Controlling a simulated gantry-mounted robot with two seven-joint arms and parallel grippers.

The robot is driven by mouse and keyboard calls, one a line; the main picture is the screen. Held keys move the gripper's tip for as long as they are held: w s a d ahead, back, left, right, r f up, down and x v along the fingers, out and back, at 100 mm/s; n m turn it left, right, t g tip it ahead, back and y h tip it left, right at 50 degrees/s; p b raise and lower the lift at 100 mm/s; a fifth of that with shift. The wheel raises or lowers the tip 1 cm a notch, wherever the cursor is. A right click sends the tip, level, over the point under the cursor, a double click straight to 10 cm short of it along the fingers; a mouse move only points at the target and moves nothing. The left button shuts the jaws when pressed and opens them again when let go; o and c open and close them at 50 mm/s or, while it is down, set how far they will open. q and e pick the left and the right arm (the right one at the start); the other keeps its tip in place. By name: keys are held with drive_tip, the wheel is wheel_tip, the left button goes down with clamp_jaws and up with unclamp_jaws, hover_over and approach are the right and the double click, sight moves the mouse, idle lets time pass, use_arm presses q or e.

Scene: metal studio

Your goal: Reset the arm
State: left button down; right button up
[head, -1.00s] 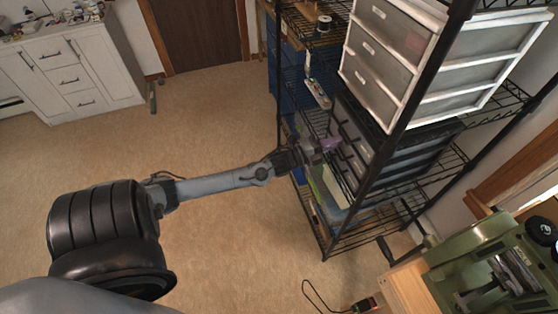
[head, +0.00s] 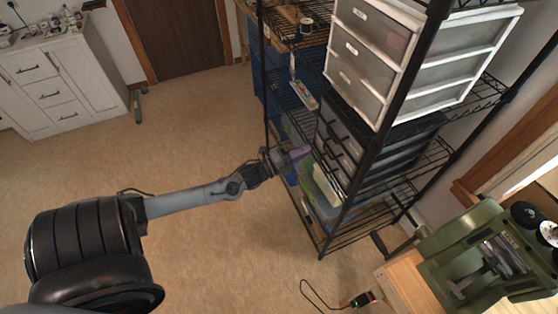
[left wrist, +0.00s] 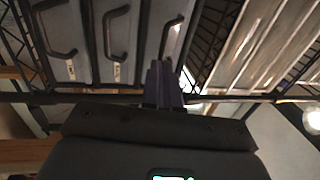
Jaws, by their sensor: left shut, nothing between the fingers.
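My left arm reaches in from the left in the head view. My left gripper (head: 298,153) is at the front edge of the black wire shelf rack (head: 345,200), beside the dark drawer unit (head: 348,150). Its purple fingers are together and empty. In the left wrist view the shut fingers (left wrist: 162,84) point toward the grey drawer fronts with black handles (left wrist: 118,35). I cannot tell whether the fingertips touch anything. My right gripper is not in view.
A white drawer unit (head: 365,60) stands on the rack above the dark one. A green machine (head: 478,255) sits on a wooden bench at lower right. A white cabinet (head: 60,85) is at upper left. The floor (head: 190,130) between is open.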

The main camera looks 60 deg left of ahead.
use_arm(q)
drive_tip(key=d+v, duration=0.1)
drive_tip(key=v, duration=0.5)
drive_tip(key=s+d+f+n+g+y, duration=0.15)
drive_tip(key=d+n+g, duration=0.35)
drive_tip(key=d, duration=0.5)
drive_tip(key=s+d+f+n+g+y, duration=0.1)
drive_tip(key=s+d+n+g, duration=0.1)
drive_tip(key=d+n, duration=0.65)
drive_tip(key=s+d+f+n+g, duration=0.1)
drive_tip(key=s+d+n+g, duration=0.3)
drive_tip(key=s+g, duration=0.65)
wheel_tip(320, 180, up, 17)
drive_tip(key=s+t+p, duration=0.1)
drive_tip(key=s+p, duration=0.1)
drive_tip(key=p, duration=1.5)
drive_tip(key=shift+d+r+p, duration=0.2)
drive_tip(key=shift+d+p, duration=0.2)
